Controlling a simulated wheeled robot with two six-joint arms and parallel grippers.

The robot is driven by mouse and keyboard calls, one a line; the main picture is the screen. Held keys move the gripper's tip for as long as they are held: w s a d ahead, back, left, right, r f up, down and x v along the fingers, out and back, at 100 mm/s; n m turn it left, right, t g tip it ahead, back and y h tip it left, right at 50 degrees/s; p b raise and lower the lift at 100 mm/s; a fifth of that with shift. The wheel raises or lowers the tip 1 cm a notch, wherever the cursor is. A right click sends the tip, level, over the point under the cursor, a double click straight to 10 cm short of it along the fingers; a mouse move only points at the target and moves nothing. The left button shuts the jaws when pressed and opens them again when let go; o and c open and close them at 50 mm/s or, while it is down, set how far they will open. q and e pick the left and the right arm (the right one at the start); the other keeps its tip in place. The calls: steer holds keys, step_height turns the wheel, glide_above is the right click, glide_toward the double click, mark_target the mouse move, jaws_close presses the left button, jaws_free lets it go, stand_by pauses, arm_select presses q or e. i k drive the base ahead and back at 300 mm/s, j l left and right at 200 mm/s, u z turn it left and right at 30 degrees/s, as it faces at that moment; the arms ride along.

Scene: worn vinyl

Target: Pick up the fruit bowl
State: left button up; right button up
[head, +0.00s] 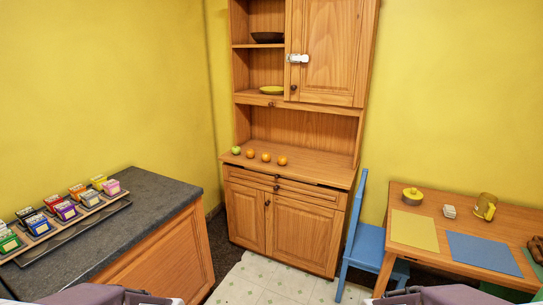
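A dark shallow bowl (268,37) rests on the upper open shelf of a wooden hutch (247,212). A yellow, plate-like dish (272,90) lies on the shelf below it. I cannot tell for sure which is the fruit bowl; neither visibly holds fruit. A green fruit (236,150) and several orange fruits (266,157) sit in a row directly on the hutch's counter. Only parts of my arms show at the bottom edge, left and right. Neither gripper's fingers are in view, and both shelves are far from my arms.
A dark-topped counter (150,195) with a rack of colourful packets stands at left. A blue chair (367,238) and a table (460,210) with mats, a mug and a yellow pot stand at right. Pale tiled floor (265,283) lies open before the hutch.

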mark_target(260, 37)
steer(key=i+u, duration=0.15)
steer(key=i, duration=0.3)
steer(key=i+l+u, duration=0.1)
steer(key=i, duration=0.3)
steer(key=i+l+u, duration=0.15)
steer(key=i, duration=0.3)
steer(key=i+l+u, duration=0.1)
steer(key=i, duration=0.3)
steer(key=l, duration=0.05)
